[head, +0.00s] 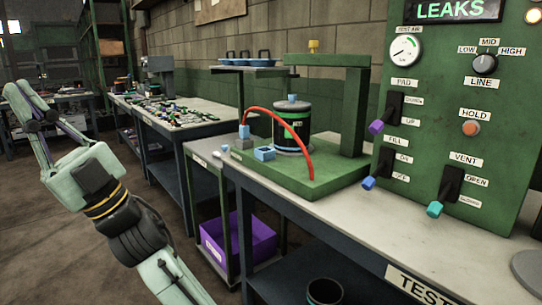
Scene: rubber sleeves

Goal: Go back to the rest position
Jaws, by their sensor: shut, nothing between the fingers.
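My gripper (20,93) is at the left of the head view, raised in front of the aisle and pointing up and to the left. Its long pale green fingers are shut with nothing between them. My arm (130,222) comes up from the bottom edge, with a black and yellow-banded wrist. The gripper is well apart from the test bench (365,212) and touches nothing that I can see.
On the bench, a green fixture (356,110) holds a black and green cylinder (292,132) with a red hose (303,150). A green control panel (460,120) stands at right. A purple bin (240,240) sits below. Open floor (90,270) lies at left.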

